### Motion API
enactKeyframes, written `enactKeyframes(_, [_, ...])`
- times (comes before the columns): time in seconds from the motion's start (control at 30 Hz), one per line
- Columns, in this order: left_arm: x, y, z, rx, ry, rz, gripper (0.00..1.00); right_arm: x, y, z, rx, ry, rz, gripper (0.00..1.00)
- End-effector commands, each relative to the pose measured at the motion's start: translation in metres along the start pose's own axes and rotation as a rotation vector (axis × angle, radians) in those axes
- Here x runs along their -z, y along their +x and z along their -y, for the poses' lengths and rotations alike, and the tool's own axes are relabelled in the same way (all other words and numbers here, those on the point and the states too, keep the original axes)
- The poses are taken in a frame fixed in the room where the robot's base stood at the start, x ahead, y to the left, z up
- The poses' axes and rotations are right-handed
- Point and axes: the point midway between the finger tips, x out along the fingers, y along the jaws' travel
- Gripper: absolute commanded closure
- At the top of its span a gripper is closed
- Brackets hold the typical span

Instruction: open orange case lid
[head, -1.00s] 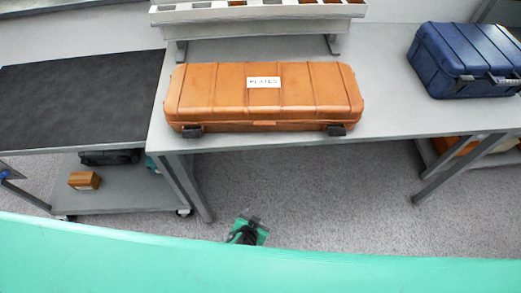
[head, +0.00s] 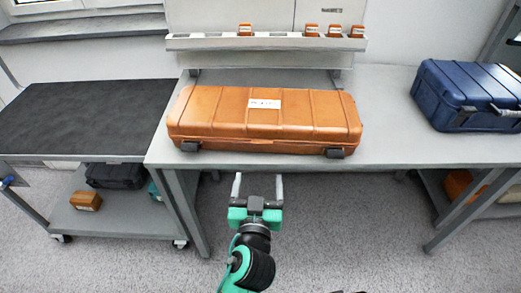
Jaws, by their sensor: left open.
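The orange case (head: 220,112) lies on the grey table with its lid shut. It has a white label (head: 264,104) on top and two dark latches on its front edge, the left latch (head: 190,147) and the right latch (head: 335,153). My left gripper (head: 258,181) is open and empty. Its two pale fingers point toward the case's front, and in the picture they sit just below the table's front edge, apart from the case. My right gripper is not in view.
A blue case (head: 468,95) stands on the grey table (head: 390,140) at the right. A shelf (head: 200,42) with several small orange boxes is behind the orange case. A cart with a black top (head: 80,118) stands at the left.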

Motion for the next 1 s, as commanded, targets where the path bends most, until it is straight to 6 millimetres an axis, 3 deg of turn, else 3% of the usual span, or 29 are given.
enactKeyframes(0.6, [0.001, 0.098, 0.000, -0.001, 0.001, 0.000, 0.24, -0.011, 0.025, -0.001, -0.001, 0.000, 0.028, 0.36])
enactKeyframes(1.0, [-0.001, 0.114, 0.000, -0.001, 0.001, 0.002, 0.24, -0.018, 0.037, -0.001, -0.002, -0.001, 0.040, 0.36])
